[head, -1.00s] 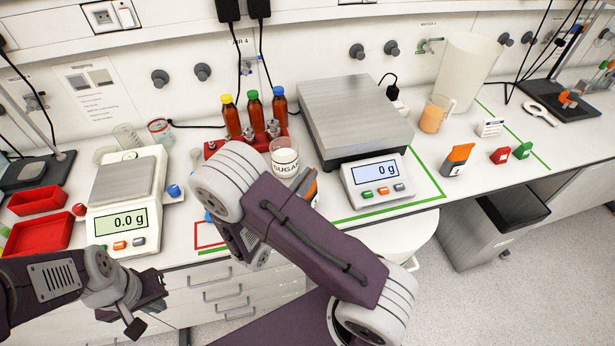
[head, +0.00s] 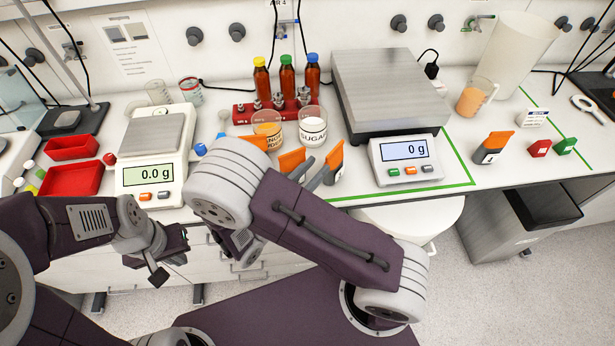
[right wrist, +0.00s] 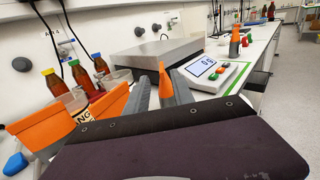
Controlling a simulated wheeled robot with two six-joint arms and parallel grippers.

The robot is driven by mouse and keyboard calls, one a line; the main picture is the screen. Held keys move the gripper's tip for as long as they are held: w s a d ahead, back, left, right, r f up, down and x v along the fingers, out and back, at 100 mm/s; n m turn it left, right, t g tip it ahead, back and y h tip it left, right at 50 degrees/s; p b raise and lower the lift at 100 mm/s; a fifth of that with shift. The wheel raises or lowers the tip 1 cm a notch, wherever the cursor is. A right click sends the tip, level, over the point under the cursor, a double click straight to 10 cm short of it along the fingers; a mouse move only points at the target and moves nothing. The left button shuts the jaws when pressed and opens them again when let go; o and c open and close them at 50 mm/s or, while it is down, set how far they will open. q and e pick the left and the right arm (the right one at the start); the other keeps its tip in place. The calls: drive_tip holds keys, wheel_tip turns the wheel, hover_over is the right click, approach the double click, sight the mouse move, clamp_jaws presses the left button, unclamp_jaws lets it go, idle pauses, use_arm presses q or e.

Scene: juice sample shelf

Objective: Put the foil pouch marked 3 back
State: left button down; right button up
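A foil pouch with an orange top and grey body (head: 334,158) stands near the front bench edge, left of the large scale. It shows edge-on between the fingers of my right gripper (right wrist: 162,92) in the right wrist view (right wrist: 165,78). Those fingers look apart; whether either touches the pouch is unclear. In the head view my right gripper is mostly hidden behind my arm. Similar orange-topped pouches stand to its left (head: 291,160), partly hidden (head: 254,142), and right of the scale (head: 493,147). No number is legible. My left gripper (head: 168,258) hangs before the bench, looks open and empty.
The large scale (head: 405,158) reads 0 g; the small scale (head: 148,173) reads 0.0 g. Red (head: 539,148) and green (head: 566,146) blocks sit right.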

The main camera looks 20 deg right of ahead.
drive_tip(key=s+d+f+m+g+y, duration=0.2)
drive_tip(key=s+f+m+g+y, duration=0.1)
drive_tip(key=s+m+g, duration=0.3)
drive_tip(key=s+d+f+m+g+y, duration=0.3)
drive_tip(key=s+m+g, duration=0.3)
drive_tip(key=s+g, duration=0.1)
drive_tip(key=w+a+m+t+y, duration=0.4)
drive_tip(key=m+y, duration=0.5)
drive_tip(key=m, duration=0.4)
drive_tip(key=shift+w+a+f+t, duration=0.15)
drive_tip(key=shift+w+a+t, duration=0.15)
drive_tip(key=shift+w+a, duration=0.25)
drive_tip(key=shift+d, duration=0.2)
